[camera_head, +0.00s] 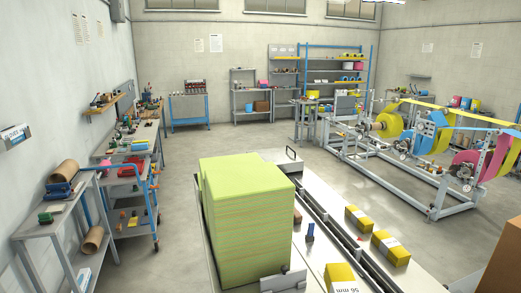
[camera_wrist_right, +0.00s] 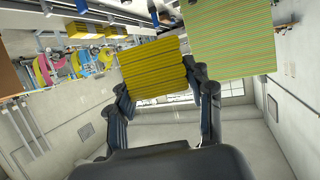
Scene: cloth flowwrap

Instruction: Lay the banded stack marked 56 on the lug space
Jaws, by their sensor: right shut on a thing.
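In the wrist view my right gripper (camera_wrist_right: 160,95) is shut on a yellow layered stack (camera_wrist_right: 152,68), a finger on each side. No marking shows on the face turned to that camera. In the head view a yellow stack (camera_head: 340,277) with a white band is cut by the bottom edge; its print looks like "56 mm" upside down. I cannot tell for sure whether it is the held one. Two more banded yellow stacks, a farther one (camera_head: 358,217) and a nearer one (camera_head: 391,247), sit along the conveyor (camera_head: 322,210). My left gripper is out of view.
A tall pile of green sheets (camera_head: 245,220) stands left of the conveyor and also shows in the wrist view (camera_wrist_right: 230,38). A small blue upright piece (camera_head: 310,232) stands by the conveyor. A metal plate (camera_head: 283,281) is at the pile's front. Open floor lies beyond.

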